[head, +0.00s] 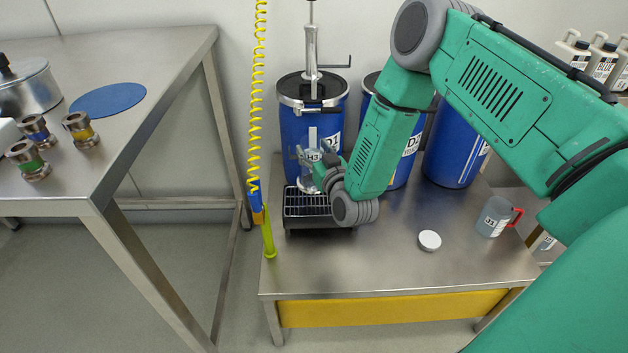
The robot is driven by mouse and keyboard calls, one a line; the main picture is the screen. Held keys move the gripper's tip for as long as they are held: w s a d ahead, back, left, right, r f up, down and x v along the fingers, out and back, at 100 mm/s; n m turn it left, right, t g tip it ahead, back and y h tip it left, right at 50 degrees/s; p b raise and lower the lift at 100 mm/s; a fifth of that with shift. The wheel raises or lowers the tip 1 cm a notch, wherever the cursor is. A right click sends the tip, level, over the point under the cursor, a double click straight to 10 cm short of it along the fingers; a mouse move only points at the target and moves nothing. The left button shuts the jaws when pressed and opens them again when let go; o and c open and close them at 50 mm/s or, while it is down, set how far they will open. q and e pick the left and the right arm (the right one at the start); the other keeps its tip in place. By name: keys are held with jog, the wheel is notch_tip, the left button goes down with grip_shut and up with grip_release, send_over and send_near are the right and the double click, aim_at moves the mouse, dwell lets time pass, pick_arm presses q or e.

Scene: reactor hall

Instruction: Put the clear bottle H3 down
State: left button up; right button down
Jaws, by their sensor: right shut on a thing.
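The clear bottle H3 (313,157) is in front of the blue drum D1 (291,130), over the dark drip grate (305,203). Its label partly shows, and its lower part is partly hidden by my gripper. My right gripper (317,168) is shut on the bottle and comes to it from the right. I cannot tell whether the bottle's base touches the grate. My left gripper is not in the head view.
Several blue drums stand along the wall, the right one (452,145) partly behind my arm. A yellow coiled hose (256,100) hangs left. Bare table shows in front.

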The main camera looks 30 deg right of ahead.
notch_tip(320, 180, down, 2)
jog(key=shift+f+b, duration=0.25)
jog(key=shift+b, duration=0.05)
jog(key=f, duration=0.1)
jog(key=f+b, duration=0.1)
jog(key=f, duration=0.2)
jog(key=shift+d, duration=0.3)
jog(key=shift+a, duration=0.15)
jog(key=c, duration=0.8)
grip_release()
jog(key=shift+o, duration=0.2)
